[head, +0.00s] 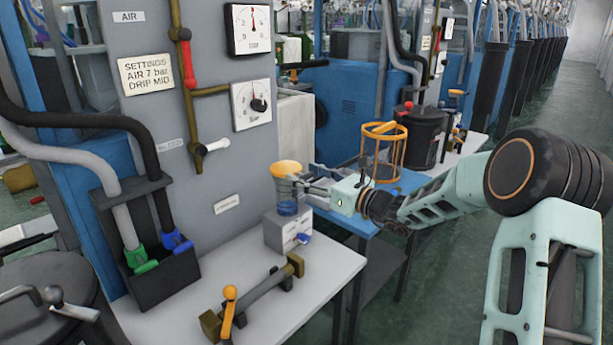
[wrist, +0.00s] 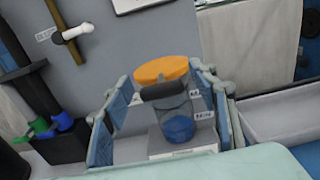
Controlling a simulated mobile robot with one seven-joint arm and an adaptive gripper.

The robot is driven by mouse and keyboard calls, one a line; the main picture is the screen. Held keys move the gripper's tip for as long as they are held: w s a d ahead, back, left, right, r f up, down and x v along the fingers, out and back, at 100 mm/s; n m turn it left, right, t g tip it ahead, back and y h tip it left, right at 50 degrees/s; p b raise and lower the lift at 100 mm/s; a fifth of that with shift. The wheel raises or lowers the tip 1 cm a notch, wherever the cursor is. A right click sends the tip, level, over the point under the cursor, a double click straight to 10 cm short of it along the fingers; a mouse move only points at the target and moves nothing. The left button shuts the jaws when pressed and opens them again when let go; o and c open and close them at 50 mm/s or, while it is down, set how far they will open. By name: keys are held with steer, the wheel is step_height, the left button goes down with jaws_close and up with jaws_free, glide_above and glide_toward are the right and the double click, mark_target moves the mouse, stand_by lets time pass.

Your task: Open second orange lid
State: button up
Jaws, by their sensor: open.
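An orange lid (head: 287,168) tops a clear cup with blue contents (head: 287,207), on a small grey box (head: 287,232) at the near table's far corner. In the wrist view the orange lid (wrist: 161,69) sits above the cup (wrist: 178,128), and a dark bar (wrist: 163,90) crosses just below it. My gripper (head: 306,186) is open at the cup's right side in the head view. In the wrist view my gripper's fingers (wrist: 164,95) stand apart on either side of the cup. I cannot tell whether they touch it. A smaller orange lid (head: 456,92) shows at the farther station.
A grey panel with gauges (head: 250,104) and valve handles rises behind the table. An orange-handled bar (head: 255,295) lies on the white table (head: 178,312). An orange wire cage (head: 384,145) stands on the blue table beyond. The aisle at right is clear.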

jaws_close()
steer(key=shift+r+p, duration=0.15)
steer(key=shift+p, duration=0.2)
